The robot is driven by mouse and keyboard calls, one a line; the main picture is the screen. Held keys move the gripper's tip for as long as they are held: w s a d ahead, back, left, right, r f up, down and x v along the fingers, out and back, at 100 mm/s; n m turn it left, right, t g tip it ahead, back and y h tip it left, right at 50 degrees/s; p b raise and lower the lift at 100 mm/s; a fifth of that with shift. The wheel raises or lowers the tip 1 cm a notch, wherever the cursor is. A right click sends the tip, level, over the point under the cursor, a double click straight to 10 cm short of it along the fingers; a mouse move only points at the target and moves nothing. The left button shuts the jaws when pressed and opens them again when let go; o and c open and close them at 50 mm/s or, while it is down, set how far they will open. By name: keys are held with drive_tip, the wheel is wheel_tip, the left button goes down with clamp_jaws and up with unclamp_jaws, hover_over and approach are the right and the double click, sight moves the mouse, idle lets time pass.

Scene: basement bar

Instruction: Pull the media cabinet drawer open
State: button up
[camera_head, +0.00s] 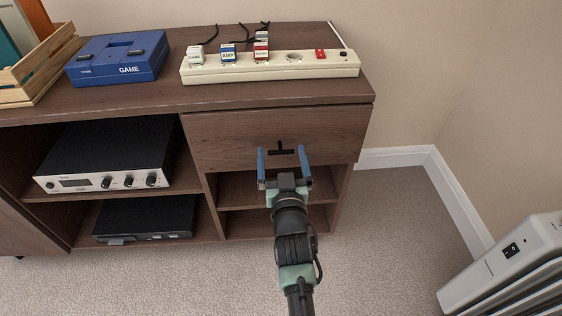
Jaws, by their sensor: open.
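The brown wooden media cabinet (110,104) stands against the wall. Its drawer (225,140) is at the upper right, under the top board, and its front looks flush with the cabinet. A small black T-shaped handle (280,149) sits on the drawer front. My gripper (281,153) is open, with one blue finger to the left of the handle and the other to its right. The handle shows between the fingertips. I cannot tell whether either finger touches the handle or the drawer front.
A power strip (210,74) with labelled plugs, a blue game console (118,58) and a wooden crate (40,68) stand on top. An amplifier (110,153) and a black box (146,218) fill the left shelves. A white heater (512,262) stands at right. Carpet (390,235) between is clear.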

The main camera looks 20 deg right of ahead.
drive_tip(key=shift+b+x, duration=0.55)
drive_tip(key=shift+x, duration=0.3)
drive_tip(key=shift+c, duration=0.2)
clamp_jaws()
